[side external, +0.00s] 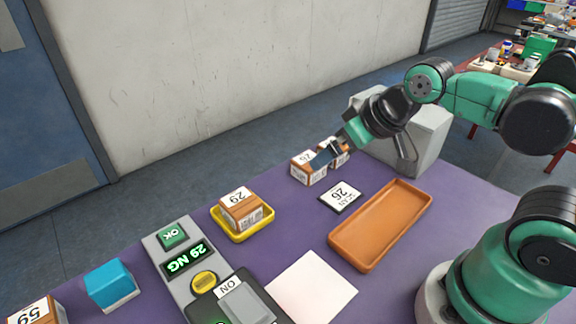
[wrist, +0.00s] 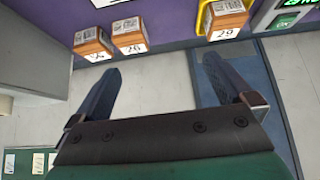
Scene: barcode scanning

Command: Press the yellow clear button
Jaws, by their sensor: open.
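The round yellow button (side external: 204,283) sits on the grey console (side external: 177,268), below a dark display (side external: 188,257) reading "29 NG" and a green OK button (side external: 173,235). The yellow button is not visible in the wrist view, where the OK button (wrist: 285,21) shows at the upper right. My gripper (side external: 325,156) is above and near two labelled boxes at the back of the table, well to the right of the console. In the wrist view its fingers (wrist: 165,82) are spread apart with nothing between them.
A box marked 29 (side external: 240,209) sits in a yellow tray (side external: 266,224) between my gripper and the console. A box marked 26 (side external: 309,168) is beside my gripper. A SCAN 26 card (side external: 341,196), an empty orange tray (side external: 345,252) and a blue-topped block (side external: 110,283) lie around.

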